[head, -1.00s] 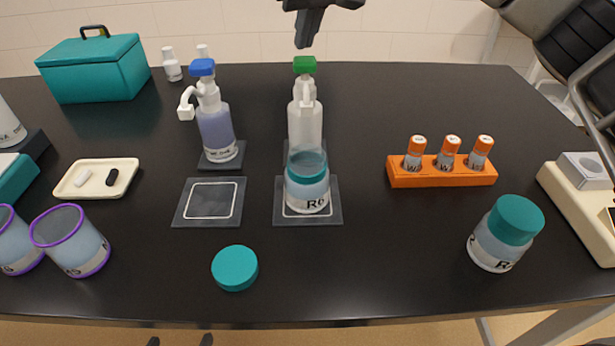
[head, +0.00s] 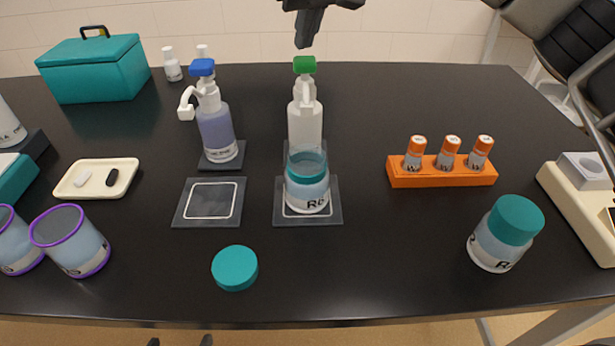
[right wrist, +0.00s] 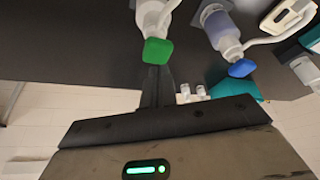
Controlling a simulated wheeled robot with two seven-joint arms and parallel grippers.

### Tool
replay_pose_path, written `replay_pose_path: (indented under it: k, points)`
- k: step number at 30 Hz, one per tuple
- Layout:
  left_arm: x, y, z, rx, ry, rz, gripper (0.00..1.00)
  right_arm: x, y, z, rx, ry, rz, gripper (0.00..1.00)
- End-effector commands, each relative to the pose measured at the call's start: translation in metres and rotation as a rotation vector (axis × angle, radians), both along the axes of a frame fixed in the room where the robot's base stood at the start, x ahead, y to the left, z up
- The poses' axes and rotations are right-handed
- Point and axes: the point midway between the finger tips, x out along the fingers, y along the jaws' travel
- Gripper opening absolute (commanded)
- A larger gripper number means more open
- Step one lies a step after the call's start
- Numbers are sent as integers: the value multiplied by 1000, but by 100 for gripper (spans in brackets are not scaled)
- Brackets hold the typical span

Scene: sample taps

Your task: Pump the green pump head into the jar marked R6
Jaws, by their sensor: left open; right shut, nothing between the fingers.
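The green pump head (head: 304,65) tops a clear-white pump bottle (head: 305,122) at the table's middle; its spout points toward me. An open jar (head: 307,190) stands on a dark square pad under the spout, its label seeming to read R6. My right gripper (head: 304,44) is shut and empty, pointing down just above the green head, with a small gap in the head view. In the right wrist view its fingertips (right wrist: 157,70) are beside the green head (right wrist: 157,51); contact cannot be told. My left gripper (head: 180,342) is open at the bottom edge, below the table's front edge.
A blue-topped pump (head: 202,68) stands left, behind an empty pad (head: 210,203). A loose teal lid (head: 235,268) lies in front. A teal-lidded jar (head: 505,234), an orange vial rack (head: 442,175) and purple-rimmed cups (head: 70,240) stand around.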

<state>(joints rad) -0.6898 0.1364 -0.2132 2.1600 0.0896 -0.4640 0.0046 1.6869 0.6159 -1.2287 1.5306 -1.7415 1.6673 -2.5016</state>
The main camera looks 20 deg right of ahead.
Motion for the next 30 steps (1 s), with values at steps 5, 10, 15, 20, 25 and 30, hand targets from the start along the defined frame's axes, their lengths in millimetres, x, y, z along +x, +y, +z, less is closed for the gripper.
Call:
replay_pose_path:
  k: [5,10,15,20,25,30]
  points:
    - [0,0,0,1,0,-1,76,0,0,0,0,0,0,0]
    - [1,0,0,1,-1,0,76,0,0,0,0,0,0,0]
    - [1,0,0,1,-2,-1,76,0,0,-1,0,0,0,0]
    - [1,0,-2,0,-3,-2,76,0,0,-5,0,0,0,0]
    - [1,0,-6,0,-3,-2,76,0,0,-11,0,0,0,0]
    - [1,0,-9,0,-3,-2,76,0,0,-17,0,0,0,0]
